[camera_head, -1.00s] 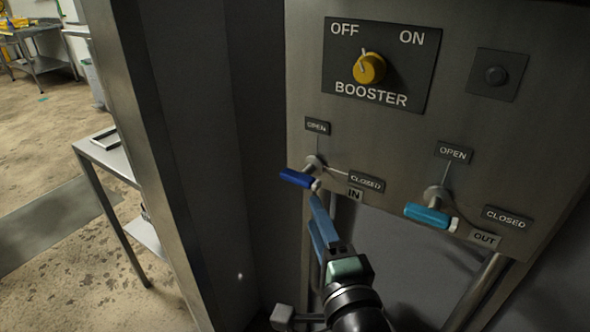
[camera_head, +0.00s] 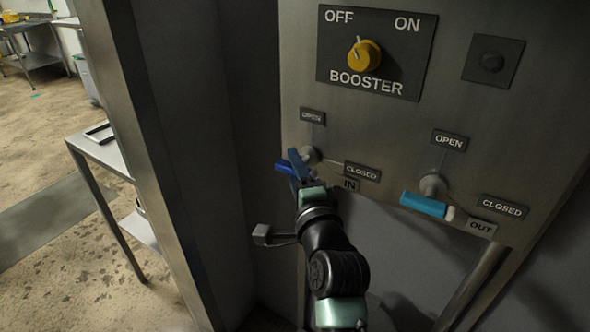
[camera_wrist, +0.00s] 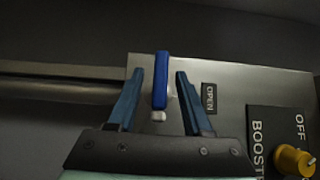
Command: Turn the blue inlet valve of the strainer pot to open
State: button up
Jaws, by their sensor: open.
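The dark blue inlet valve handle (camera_head: 285,168) sits above the IN label on the grey panel, its grip pointing left of its pivot, away from the CLOSED label. In the wrist view the blue handle (camera_wrist: 160,80) stands between the two blue fingers of my gripper (camera_wrist: 156,100). The fingers are open, with a visible gap on each side of the handle. In the head view my gripper (camera_head: 297,165) is at the handle and partly hides it. The OPEN label (camera_head: 312,117) is above the pivot and the CLOSED label (camera_head: 362,171) is to its right.
A light blue outlet valve handle (camera_head: 424,205) is to the right on the same panel. The yellow booster knob (camera_head: 364,54) is above. Grey pipes run below the panel. A dark wall and post stand close on the left, with a steel table (camera_head: 104,160) beyond.

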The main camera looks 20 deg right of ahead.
grip_shut()
